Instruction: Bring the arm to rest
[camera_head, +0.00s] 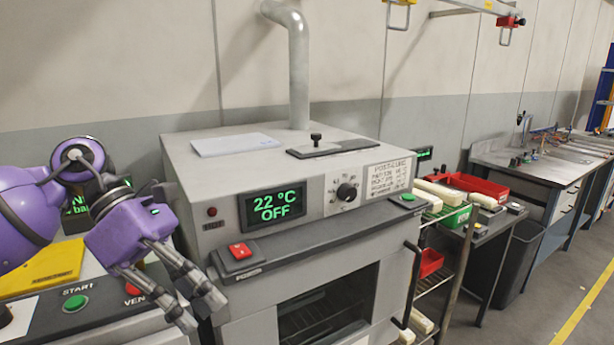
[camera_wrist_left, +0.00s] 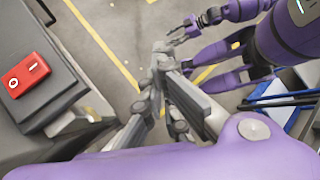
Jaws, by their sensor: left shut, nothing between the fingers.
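My left arm comes in from the left in the head view, purple with grey fingers. Its gripper (camera_head: 202,308) is shut and empty, pointing down and to the right in front of the oven's left front corner. In the left wrist view the left fingers (camera_wrist_left: 158,58) meet over the floor with nothing between them. My right gripper (camera_wrist_left: 192,28) shows small at the top of the left wrist view, beside purple arm links; whether it is open or shut is unclear.
The grey oven (camera_head: 270,165) reads 22 °C OFF. Its red switch (camera_head: 240,251) is close to my left fingers and also shows in the left wrist view (camera_wrist_left: 25,75). A panel with a green START button (camera_head: 75,302) is at lower left. Open floor (camera_head: 540,300) is at right.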

